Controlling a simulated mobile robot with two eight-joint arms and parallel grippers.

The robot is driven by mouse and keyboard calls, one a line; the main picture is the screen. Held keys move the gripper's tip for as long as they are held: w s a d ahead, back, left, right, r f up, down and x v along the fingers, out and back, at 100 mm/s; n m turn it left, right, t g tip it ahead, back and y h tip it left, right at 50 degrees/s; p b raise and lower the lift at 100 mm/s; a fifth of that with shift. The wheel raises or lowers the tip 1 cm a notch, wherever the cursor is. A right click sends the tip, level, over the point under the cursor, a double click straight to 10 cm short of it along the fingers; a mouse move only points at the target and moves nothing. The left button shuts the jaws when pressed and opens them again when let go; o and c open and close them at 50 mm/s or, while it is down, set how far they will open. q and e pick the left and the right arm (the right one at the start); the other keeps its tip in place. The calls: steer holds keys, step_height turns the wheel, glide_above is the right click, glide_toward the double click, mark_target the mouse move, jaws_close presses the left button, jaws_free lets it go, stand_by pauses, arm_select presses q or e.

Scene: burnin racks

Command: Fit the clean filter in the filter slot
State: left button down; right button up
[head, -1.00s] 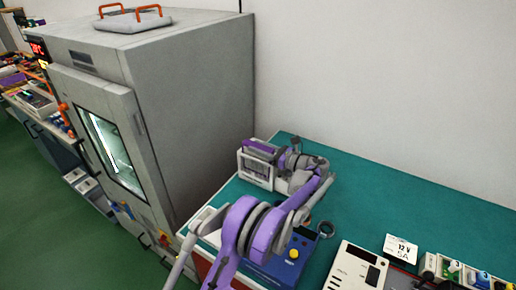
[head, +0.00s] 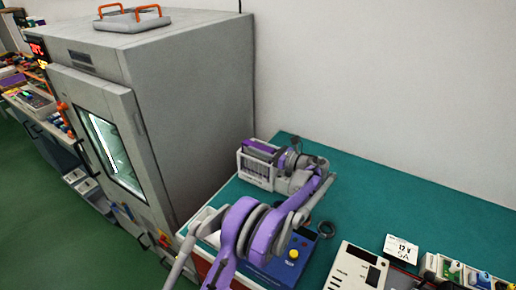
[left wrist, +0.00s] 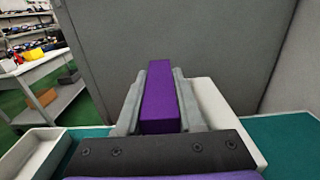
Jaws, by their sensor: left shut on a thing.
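My left gripper (head: 276,160) is at the back left of the green bench, close to the grey cabinet's side. It is shut on a purple-topped part, which I take to be the clean filter (head: 260,147). In the left wrist view the filter's purple bar (left wrist: 160,105) lies between the two grey fingers (left wrist: 165,75). Below it in the head view is a white body with dark upright bars (head: 255,171); I cannot tell whether this is filter or holder. I cannot make out the filter slot or how deep the filter sits. My right gripper is out of view.
The tall grey cabinet (head: 195,110) with a glass door stands directly left. A blue box with a yellow knob (head: 285,265) sits below my arm, with a dark ring (head: 326,229) beside it. A white meter (head: 355,270) is to the right. The back right bench is clear.

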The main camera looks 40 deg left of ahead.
arm_select(q)
steer(key=shift+f+b, duration=0.5)
steer(key=shift+b, duration=0.05)
stand_by(0.9)
steer(key=shift+c, duration=2.2)
jaws_free()
steer(key=shift+r+p, duration=0.85)
steer(key=shift+r, duration=1.7)
steer(key=shift+r+p, duration=0.65)
steer(key=shift+r, duration=1.35)
